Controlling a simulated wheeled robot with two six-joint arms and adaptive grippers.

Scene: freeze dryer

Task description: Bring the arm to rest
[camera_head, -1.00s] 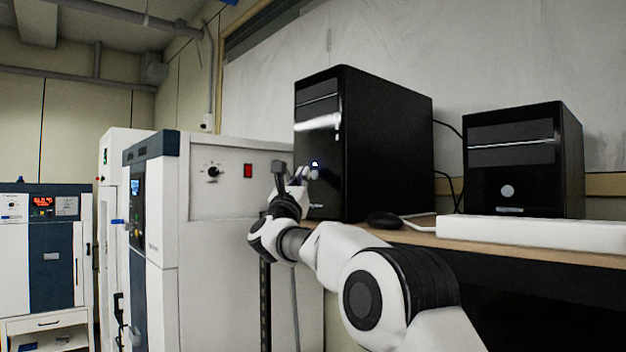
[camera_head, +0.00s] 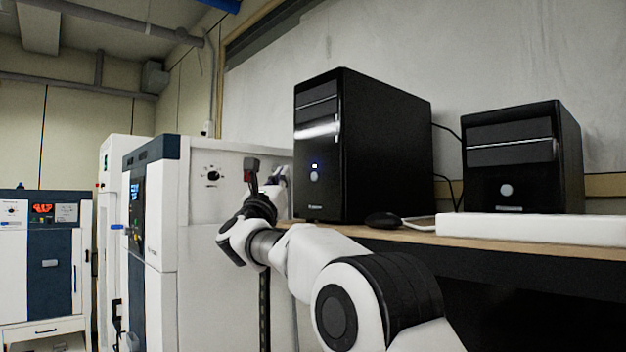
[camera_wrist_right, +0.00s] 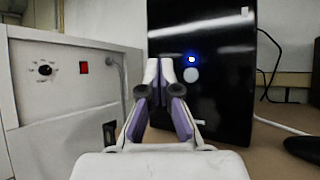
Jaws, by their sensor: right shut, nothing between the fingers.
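My right arm reaches in from the bottom right of the head view. Its gripper (camera_head: 277,178) is in front of the gap between the white freeze dryer and the larger black computer tower (camera_head: 385,150). In the right wrist view the gripper (camera_wrist_right: 160,72) is shut and empty, its fingertips close together in front of the tower (camera_wrist_right: 215,110). The tower's blue-lit power light shows just beyond the fingertips there, and a gap appears between gripper and tower in the head view. My left gripper does not show.
The white freeze dryer (camera_head: 225,240) with a black knob stands left of the tower. A smaller black tower (camera_head: 520,165), a mouse (camera_head: 382,220) and a long white box (camera_head: 530,229) sit on the wooden desk (camera_head: 480,243). Another cabinet (camera_head: 50,265) stands at the far left.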

